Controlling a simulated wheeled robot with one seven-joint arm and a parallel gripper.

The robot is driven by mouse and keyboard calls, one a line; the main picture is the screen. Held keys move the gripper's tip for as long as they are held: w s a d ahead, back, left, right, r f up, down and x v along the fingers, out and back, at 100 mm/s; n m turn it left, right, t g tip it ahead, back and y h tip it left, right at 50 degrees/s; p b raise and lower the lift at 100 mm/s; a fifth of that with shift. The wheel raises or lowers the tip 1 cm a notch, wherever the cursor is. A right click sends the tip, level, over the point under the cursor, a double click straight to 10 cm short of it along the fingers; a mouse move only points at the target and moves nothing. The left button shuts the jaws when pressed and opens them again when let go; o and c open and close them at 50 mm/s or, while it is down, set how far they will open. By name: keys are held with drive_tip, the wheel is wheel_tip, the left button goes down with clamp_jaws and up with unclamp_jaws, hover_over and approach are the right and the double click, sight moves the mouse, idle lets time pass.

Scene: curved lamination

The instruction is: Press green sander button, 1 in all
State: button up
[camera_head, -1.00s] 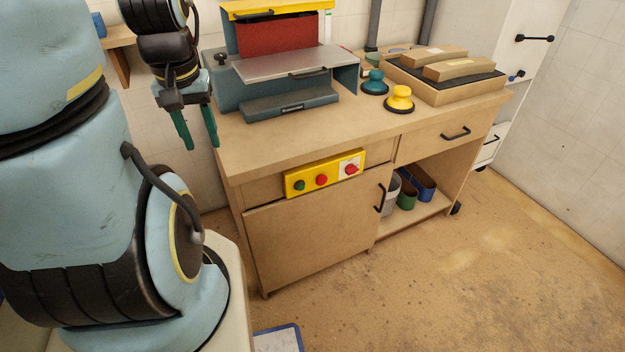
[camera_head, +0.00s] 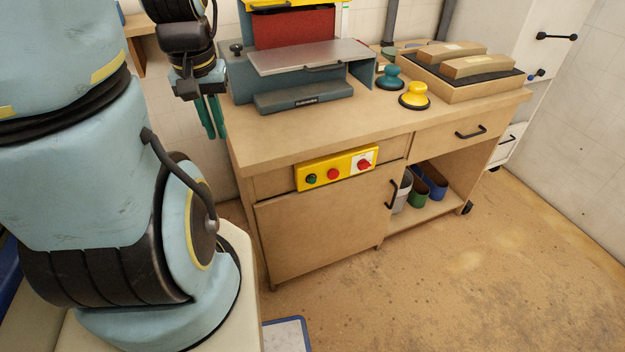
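The green button (camera_head: 312,179) is a small round button at the left end of a yellow control panel (camera_head: 347,168) on the front of the wooden cabinet. A red button (camera_head: 333,174) sits beside it, and a red rotary switch (camera_head: 364,164) on a white plate is at the right end. The sander (camera_head: 296,62), with its red abrasive belt, stands on the cabinet top. My gripper (camera_head: 216,136) hangs with green fingers pointing down, left of the cabinet, apart from the panel and higher than it in the picture. The fingers appear close together; whether they are fully shut is unclear.
The wooden worktop (camera_head: 290,128) has a protruding front edge above the panel. A yellow knob (camera_head: 414,95), a teal knob (camera_head: 390,77) and a tray (camera_head: 470,92) with curved wooden blocks stand on it. A black door handle (camera_head: 392,194) sticks out below.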

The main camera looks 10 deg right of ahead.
clamp_jaws()
idle(0.4)
drive_tip(key=shift+d, duration=0.1)
idle(0.8)
